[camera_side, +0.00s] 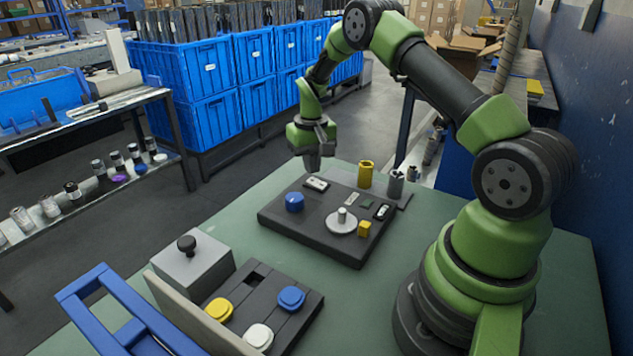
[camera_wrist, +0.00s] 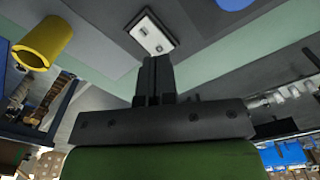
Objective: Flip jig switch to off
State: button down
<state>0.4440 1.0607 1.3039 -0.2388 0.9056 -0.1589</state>
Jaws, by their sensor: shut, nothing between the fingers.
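The dark jig board (camera_side: 300,233) lies on the green table. A small light switch plate (camera_side: 316,184) sits at its far left corner; it also shows just past my fingertips in the wrist view (camera_wrist: 151,33). It has two small dark marks, but its setting is too small to tell. A second small switch-like part (camera_side: 382,212) is at the board's right edge. My gripper (camera_side: 313,163) is shut and empty, pointing down above and close to the plate. In the wrist view its fingers (camera_wrist: 154,62) are together beside the plate; I cannot tell whether they touch it.
On the jig are a blue round knob (camera_side: 294,202), a silver disc with a post (camera_side: 341,222) and a yellow block (camera_side: 364,229). A yellow cup (camera_side: 365,174) and grey cylinders (camera_side: 395,184) stand behind. A button panel (camera_side: 290,318) and grey box (camera_side: 190,268) are in front.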

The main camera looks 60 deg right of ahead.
jog(key=shift+f, duration=1.25)
dwell(0.4)
jog(key=shift+r, duration=3.55)
notch_tip(320, 180, up, 10)
jog(key=t, duration=0.2)
send_over(311, 180)
jog(key=s+a, duration=0.1)
jog(key=a, duration=0.5)
jog(key=s+a+r+n+t, duration=0.1)
jog(key=s+a+r+t, duration=0.1)
jog(key=s+a+r, duration=0.5)
jog(key=s+a+r+t+y, duration=0.1)
jog(key=s+a, duration=0.2)
jog(key=s, duration=0.3)
jog(key=s+a+r+n+t+y, duration=0.1)
jog(key=s+a+r+t, duration=0.1)
jog(key=s, duration=0.5)
jog(key=shift+s+a+r, duration=0.2)
jog(key=shift+s+a, duration=0.1)
jog(key=shift+a, duration=0.5)
